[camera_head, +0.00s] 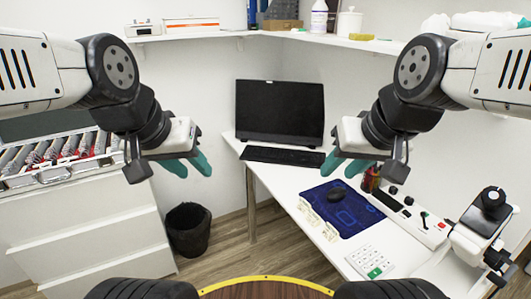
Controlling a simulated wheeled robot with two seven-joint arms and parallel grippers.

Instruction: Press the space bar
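A black keyboard (280,156) lies on the white corner desk in front of a dark monitor (279,110). Its keys are too small to tell apart, so I cannot pick out the space bar. My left gripper (188,167) has two teal fingers spread apart with nothing between them. It hangs to the left of the desk, well apart from the keyboard. My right gripper (344,166) also has its teal fingers apart and empty. In the picture its left finger is beside the keyboard's right end; it seems to be above the desk.
A mouse (336,195) lies on a blue mat (346,217). A white keypad (367,261), a white device (408,218) and small bottles stand to the right. A bin (188,229) is on the floor. A drawer cabinet (93,235) stands left, and a shelf (333,40) runs above.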

